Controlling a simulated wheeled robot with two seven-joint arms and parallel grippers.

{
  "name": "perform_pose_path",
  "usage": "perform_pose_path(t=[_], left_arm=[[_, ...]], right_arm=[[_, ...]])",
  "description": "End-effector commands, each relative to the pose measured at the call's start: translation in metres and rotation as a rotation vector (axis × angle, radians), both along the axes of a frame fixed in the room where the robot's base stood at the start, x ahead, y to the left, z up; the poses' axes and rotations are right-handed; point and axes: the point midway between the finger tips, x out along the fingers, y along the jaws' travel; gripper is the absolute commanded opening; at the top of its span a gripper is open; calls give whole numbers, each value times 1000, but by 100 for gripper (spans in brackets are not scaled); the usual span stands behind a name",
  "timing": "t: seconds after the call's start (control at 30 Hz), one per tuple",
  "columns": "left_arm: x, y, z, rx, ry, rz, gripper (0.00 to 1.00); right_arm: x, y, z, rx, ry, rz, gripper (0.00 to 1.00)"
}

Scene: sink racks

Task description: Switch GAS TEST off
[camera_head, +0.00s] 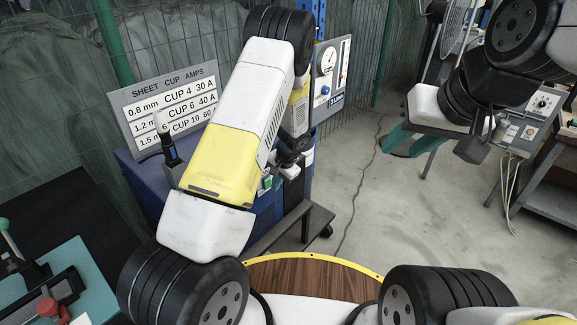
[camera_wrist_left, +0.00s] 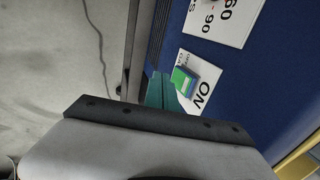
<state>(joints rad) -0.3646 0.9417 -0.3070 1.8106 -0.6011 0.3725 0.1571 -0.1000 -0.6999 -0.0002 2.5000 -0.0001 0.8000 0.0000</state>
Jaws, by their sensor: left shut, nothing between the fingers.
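A small green switch (camera_wrist_left: 182,80) sits on a white label on the blue front of a machine. The label reads "ON", with a smaller partly hidden word that seems to start with "GA". In the head view the switch (camera_head: 267,182) shows small beside my left gripper (camera_head: 278,181). My left gripper is shut and empty. In the left wrist view its teal fingertips (camera_wrist_left: 161,90) are right by the switch; I cannot tell whether they touch it. Which way the switch is set is unclear. My right gripper (camera_head: 476,150) hangs at the right, far from the machine.
A second white label (camera_wrist_left: 222,18) with numbers is on the blue panel. A sign of cup amps (camera_head: 165,108) stands on the blue machine, and a gauge panel (camera_head: 328,75) is behind my left arm. A grey control box (camera_head: 530,118) is at the right. The middle floor is clear.

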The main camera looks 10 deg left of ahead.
Motion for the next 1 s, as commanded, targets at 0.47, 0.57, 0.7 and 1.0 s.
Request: perform_pose_path(t=[0.47, 0.57, 0.7, 1.0], left_arm=[[9, 13, -2, 0, 2, -3, 0], [9, 14, -3, 0, 2, -3, 0], [13, 18, -6, 1, 1, -3, 0], [12, 18, -3, 0, 1, -2, 0]], right_arm=[[0, 0, 0, 0, 0, 0, 36], [0, 0, 0, 0, 0, 0, 36], [0, 0, 0, 0, 0, 0, 36], [0, 0, 0, 0, 0, 0, 36]])
